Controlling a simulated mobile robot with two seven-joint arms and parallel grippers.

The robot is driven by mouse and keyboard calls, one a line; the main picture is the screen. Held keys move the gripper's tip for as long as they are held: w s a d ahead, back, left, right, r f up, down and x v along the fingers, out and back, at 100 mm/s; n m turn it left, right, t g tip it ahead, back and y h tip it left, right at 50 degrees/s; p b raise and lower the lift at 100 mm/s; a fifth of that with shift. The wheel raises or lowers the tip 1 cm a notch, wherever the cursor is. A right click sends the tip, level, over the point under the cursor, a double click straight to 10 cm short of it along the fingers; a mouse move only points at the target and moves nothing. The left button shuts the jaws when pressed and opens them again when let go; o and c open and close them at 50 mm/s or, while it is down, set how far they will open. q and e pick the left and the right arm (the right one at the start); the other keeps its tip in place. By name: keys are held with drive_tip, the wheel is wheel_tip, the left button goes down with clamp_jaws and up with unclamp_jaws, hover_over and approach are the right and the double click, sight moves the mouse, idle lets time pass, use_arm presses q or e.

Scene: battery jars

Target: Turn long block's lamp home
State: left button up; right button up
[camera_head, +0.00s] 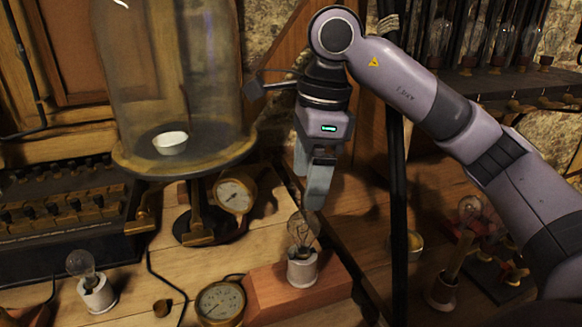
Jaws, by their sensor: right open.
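The long block (262,301) is a reddish wooden block on the table at the lower middle. A clear glass lamp (303,228) stands upright in a pale round socket (302,269) on its right end. My right gripper (312,200) points down just above this lamp, its fingertips close to the top of the glass. The jaws are open, though from this angle one finger largely covers the other. I cannot tell whether a fingertip touches the glass. My left gripper is not in view.
A second lamp (81,264) stands in a socket at the left. A large glass bell jar (165,75) rises behind on a stand. Two round gauges (234,193) (220,303) are near the block. A black pole (398,215) stands right of the gripper; another bulb (472,210) is further right.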

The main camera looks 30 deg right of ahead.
sight(303, 237)
drive_tip(key=shift+a+f, duration=0.15)
drive_tip(key=shift+f, duration=1.6)
drive_tip(key=shift+a+f, duration=0.15)
drive_tip(key=shift+f, duration=1.55)
drive_tip(key=c, duration=1.2)
drive_tip(key=m, duration=0.5)
drive_tip(key=shift+c, duration=0.2)
drive_tip(key=shift+m+t, duration=0.3)
drive_tip(key=shift+m, duration=0.4)
drive_tip(key=m, duration=0.2)
drive_tip(key=shift+m+h, duration=0.4)
drive_tip(key=m, duration=0.3)
drive_tip(key=shift+m, duration=0.3)
